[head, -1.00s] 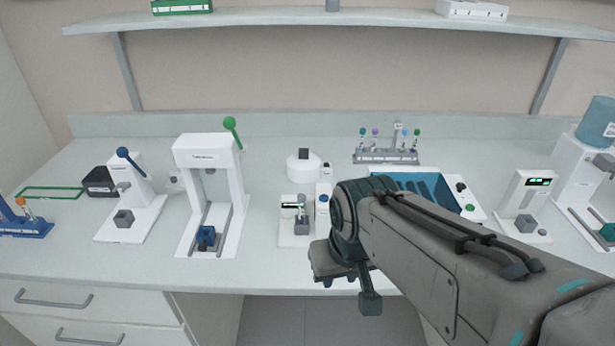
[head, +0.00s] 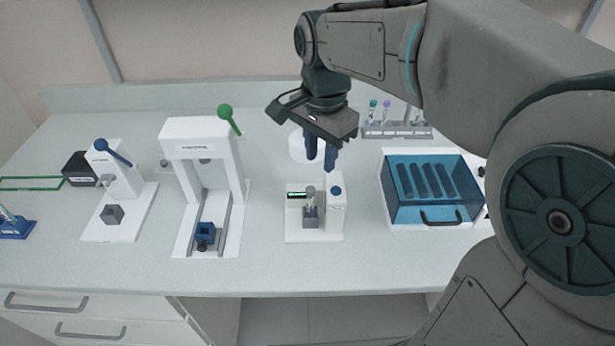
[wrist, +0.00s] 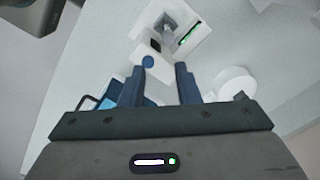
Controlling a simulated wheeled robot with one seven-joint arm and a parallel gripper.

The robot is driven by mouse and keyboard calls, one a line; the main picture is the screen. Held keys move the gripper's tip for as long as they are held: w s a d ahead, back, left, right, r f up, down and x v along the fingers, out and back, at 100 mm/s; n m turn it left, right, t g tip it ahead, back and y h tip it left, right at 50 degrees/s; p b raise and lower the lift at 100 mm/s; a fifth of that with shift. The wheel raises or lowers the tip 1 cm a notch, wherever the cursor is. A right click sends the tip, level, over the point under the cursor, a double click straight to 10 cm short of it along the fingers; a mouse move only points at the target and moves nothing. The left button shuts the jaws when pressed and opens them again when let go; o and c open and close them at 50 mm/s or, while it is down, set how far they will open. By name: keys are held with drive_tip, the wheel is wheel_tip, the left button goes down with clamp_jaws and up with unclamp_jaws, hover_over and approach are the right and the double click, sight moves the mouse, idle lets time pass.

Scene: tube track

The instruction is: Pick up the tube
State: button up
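A small tube with a grey cap (head: 310,192) stands upright in the grey holder of a small white device (head: 334,222) with a green-lit display and a blue button. The device also shows at the top of the wrist view (wrist: 195,45), with its grey holder (wrist: 168,28); the tube is hard to make out there. My gripper (head: 321,160) points down, above and slightly behind the device. Its two blue fingers are apart with nothing between them in the wrist view (wrist: 160,70). Other tubes with coloured caps stand in a rack (head: 398,132) at the back, partly hidden by my arm.
A white press with a green-knobbed lever (head: 190,135) and a smaller blue-levered device (head: 125,180) stand to the left. A blue-lidded box (head: 425,190) stands to the right. A round white device (head: 298,147) is behind my gripper. Bare bench lies in front of the devices.

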sight(311, 189)
drive_tip(key=shift+m, duration=0.6)
drive_tip(key=f, duration=0.2)
drive_tip(key=a+f, duration=0.1)
drive_tip(key=f, duration=0.2)
drive_tip(key=w+f, duration=0.1)
drive_tip(key=f, duration=0.2)
drive_tip(key=shift+a, duration=0.35)
drive_tip(key=shift+s+f+p, duration=0.15)
drive_tip(key=shift+f+p, duration=0.25)
drive_tip(key=shift+f, duration=2.2)
drive_tip(key=c, duration=0.5)
